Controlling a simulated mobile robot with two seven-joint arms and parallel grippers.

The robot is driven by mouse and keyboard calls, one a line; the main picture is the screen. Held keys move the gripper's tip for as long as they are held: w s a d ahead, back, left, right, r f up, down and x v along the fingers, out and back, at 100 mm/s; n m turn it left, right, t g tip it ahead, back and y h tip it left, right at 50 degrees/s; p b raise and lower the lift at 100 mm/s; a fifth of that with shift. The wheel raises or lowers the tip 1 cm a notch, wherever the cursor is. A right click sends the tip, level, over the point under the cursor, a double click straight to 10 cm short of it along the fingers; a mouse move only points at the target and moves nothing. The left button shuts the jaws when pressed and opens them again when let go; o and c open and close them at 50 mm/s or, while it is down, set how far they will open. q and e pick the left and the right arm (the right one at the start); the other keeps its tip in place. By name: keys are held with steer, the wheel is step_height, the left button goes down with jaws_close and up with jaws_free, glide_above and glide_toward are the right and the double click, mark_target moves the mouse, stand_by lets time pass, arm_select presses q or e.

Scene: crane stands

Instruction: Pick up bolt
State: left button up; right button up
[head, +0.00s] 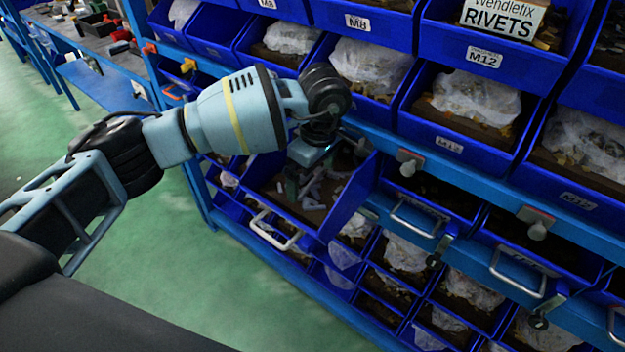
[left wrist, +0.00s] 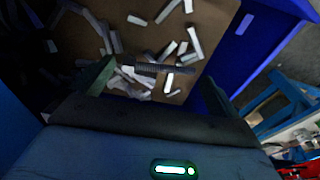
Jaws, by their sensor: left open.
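A dark threaded bolt (left wrist: 158,68) lies across the space between the fingertips of my left gripper (left wrist: 155,84) in the left wrist view, above or on a pile of pale grey bolts (left wrist: 128,78). The fingers are spread wide apart. I cannot tell whether either finger touches the dark bolt. In the head view my left gripper (head: 300,182) points down into a pulled-out blue drawer (head: 345,208), with loose bolts (head: 318,190) beside it on the brown bottom. The arm hides part of the drawer. My right gripper is in neither view.
Blue drawer walls rise close around the gripper; one wall (left wrist: 258,35) is at the right in the wrist view. A metal handle (head: 275,231) is on the drawer front. Bins with bagged parts (head: 370,65) stand above. The green floor (head: 140,235) is clear.

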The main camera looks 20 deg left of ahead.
arm_select(q)
steer(key=shift+f, duration=0.5)
steer(key=c, duration=0.8)
steer(key=shift+c, duration=0.2)
steer(key=shift+r, duration=0.1)
steer(key=shift+r, duration=0.45)
step_height(320, 180, up, 2)
steer(key=shift+w+r+b, duration=0.1)
steer(key=shift+r+b, duration=0.1)
steer(key=shift+b, duration=0.1)
steer(key=s+a+r, duration=0.1)
steer(key=s, duration=1.5)
steer(key=shift+a+r, duration=0.2)
steer(key=shift+r, duration=0.05)
